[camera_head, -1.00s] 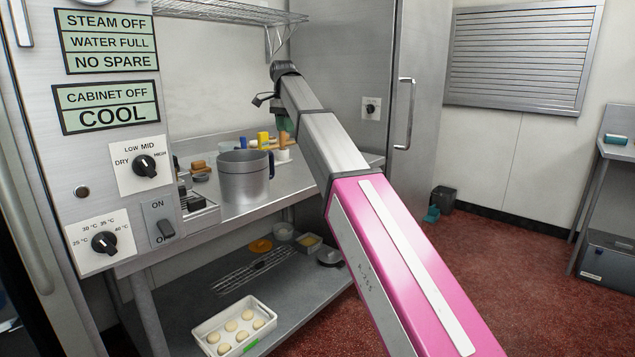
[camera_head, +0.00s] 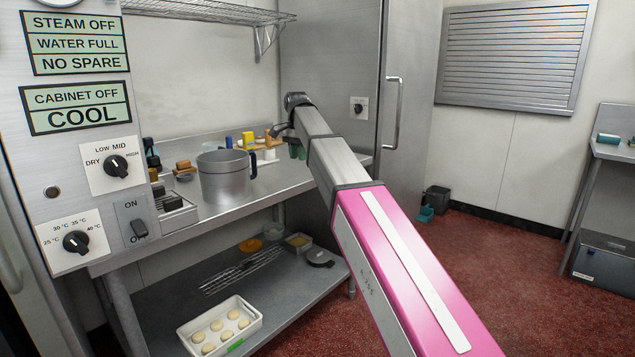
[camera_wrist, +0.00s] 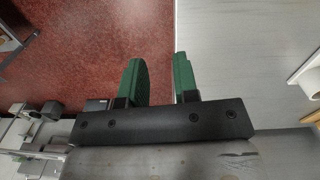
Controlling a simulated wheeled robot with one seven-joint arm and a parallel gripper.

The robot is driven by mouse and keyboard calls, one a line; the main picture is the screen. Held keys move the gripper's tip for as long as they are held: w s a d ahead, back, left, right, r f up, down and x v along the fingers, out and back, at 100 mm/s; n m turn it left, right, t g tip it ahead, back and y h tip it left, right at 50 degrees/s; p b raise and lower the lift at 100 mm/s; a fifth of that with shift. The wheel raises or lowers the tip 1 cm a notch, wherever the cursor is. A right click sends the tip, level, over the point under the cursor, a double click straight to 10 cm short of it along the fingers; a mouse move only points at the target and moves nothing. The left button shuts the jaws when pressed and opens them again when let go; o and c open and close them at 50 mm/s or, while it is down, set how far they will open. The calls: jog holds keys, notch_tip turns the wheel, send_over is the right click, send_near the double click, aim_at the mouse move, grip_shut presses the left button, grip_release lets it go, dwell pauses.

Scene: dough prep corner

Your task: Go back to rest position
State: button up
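My gripper (camera_wrist: 159,78) shows in the wrist view with its two green fingers apart and nothing between them. The red floor and a pale surface lie beyond the fingers. In the head view my gripper (camera_head: 297,150) is mostly hidden behind my arm; only a bit of green shows. My arm reaches out toward the right end of the steel worktable (camera_head: 240,207), in front of the tall steel cabinet.
A steel pot (camera_head: 224,178) stands on the worktable, with small bottles and blocks behind it. A white tray of dough balls (camera_head: 252,328) sits on the lower shelf. A control panel (camera_head: 95,215) is close at left. A dark bin (camera_head: 436,200) stands on the open red floor at right.

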jog(key=s+d+f+n, duration=0.1)
jog(key=s+d+f, duration=0.3)
jog(key=f, duration=0.5)
jog(key=s+d+f+n, duration=0.1)
jog(key=s+d+f, duration=0.1)
jog(key=d+f, duration=0.5)
jog(key=s+d+f+n, duration=0.1)
jog(key=s+d+f, duration=0.2)
jog(key=f, duration=0.8)
jog(key=s+d+f+n, duration=0.2)
jog(key=s+d+f, duration=0.3)
jog(key=s+f, duration=0.3)
jog(key=s+d+f+n, duration=0.2)
jog(key=s+d+f, duration=0.4)
jog(key=s+f, duration=0.3)
jog(key=shift+s+d+f, duration=0.25)
jog(key=shift+s+f, duration=0.05)
jog(key=shift+f, duration=0.25)
